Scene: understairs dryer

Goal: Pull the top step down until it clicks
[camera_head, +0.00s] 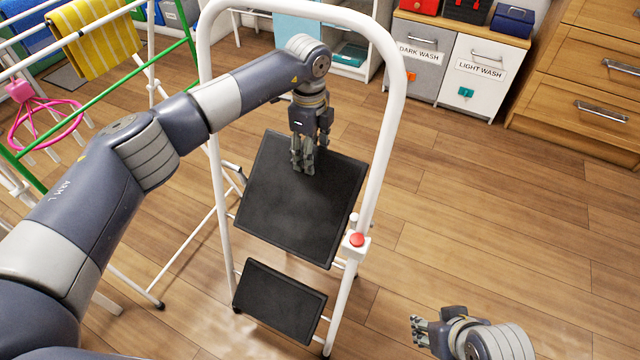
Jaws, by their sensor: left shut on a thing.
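A white step stool with a tall hooped frame (397,100) stands on the floor in front of me. Its black top step (290,215) looks tilted between the side rails. The lower black step (280,300) sits below, nearer the floor. A red button (357,240) is on a white block at the right rail. My right gripper (418,330) is low at the right, away from the stool; its finger gap is unclear.
A drying rack with a green rail (100,85) and a yellow striped towel (95,38) stands at the left. A pink hanger (40,115) hangs there. Laundry bins (480,75) and wooden drawers (590,75) line the back. The floor at the right (500,220) is clear.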

